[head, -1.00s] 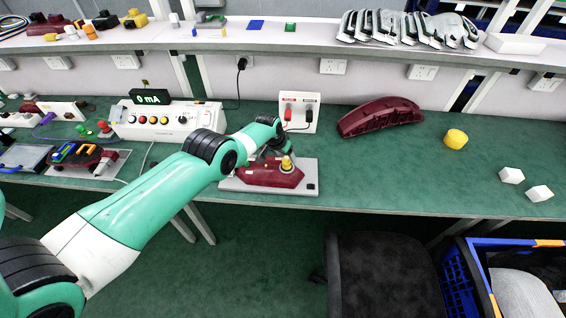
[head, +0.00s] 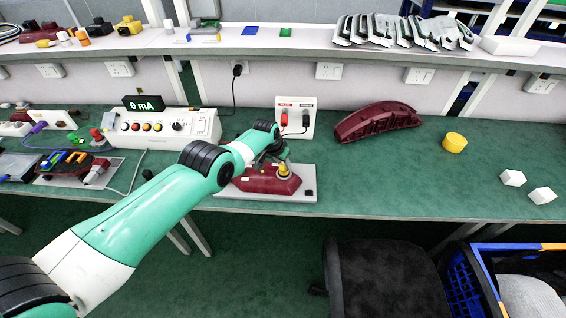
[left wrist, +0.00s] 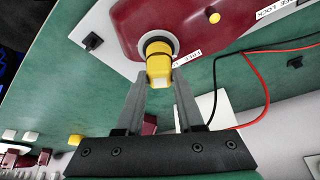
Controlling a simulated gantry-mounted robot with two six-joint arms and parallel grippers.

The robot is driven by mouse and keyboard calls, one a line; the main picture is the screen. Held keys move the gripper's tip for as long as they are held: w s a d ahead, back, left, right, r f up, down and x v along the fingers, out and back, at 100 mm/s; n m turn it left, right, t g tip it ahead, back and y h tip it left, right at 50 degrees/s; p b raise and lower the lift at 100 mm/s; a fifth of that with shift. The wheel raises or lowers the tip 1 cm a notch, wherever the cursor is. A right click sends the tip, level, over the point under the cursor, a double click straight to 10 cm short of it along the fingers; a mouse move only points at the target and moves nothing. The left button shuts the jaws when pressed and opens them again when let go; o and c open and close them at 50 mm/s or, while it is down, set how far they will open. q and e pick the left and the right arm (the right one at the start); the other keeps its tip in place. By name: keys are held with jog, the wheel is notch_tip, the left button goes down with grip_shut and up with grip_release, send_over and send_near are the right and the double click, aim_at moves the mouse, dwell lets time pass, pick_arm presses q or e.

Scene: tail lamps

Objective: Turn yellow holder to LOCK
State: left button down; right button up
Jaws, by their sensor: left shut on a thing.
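The yellow holder (left wrist: 159,66) sits in a round grey socket on the red lamp housing (left wrist: 195,22) in the left wrist view. In the head view the yellow holder (head: 284,169) stands on top of the red housing (head: 258,184). My left gripper (left wrist: 160,82) is shut on the holder's end, one finger on each side. In the head view my left gripper (head: 280,158) is partly hidden by its own wrist. Labels reading FREE and LOCK show on the white plate (left wrist: 88,20) beside the housing. My right gripper is not in view.
The meter box (head: 165,127) with a 0 mA display stands left. A socket panel (head: 296,117) with red and black plugs is behind the housing. A dark red lamp shell (head: 377,121), a yellow cylinder (head: 454,142) and white blocks (head: 513,178) lie right. The bench between is clear.

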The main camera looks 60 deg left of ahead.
pick_arm(q)
jog(key=shift+c, duration=2.3)
grip_release()
jog(key=p+v, duration=1.1)
jog(key=p, duration=0.9)
jog(key=shift+r, duration=0.3)
jog(key=shift+s, duration=0.1)
jog(key=shift+d, duration=0.1)
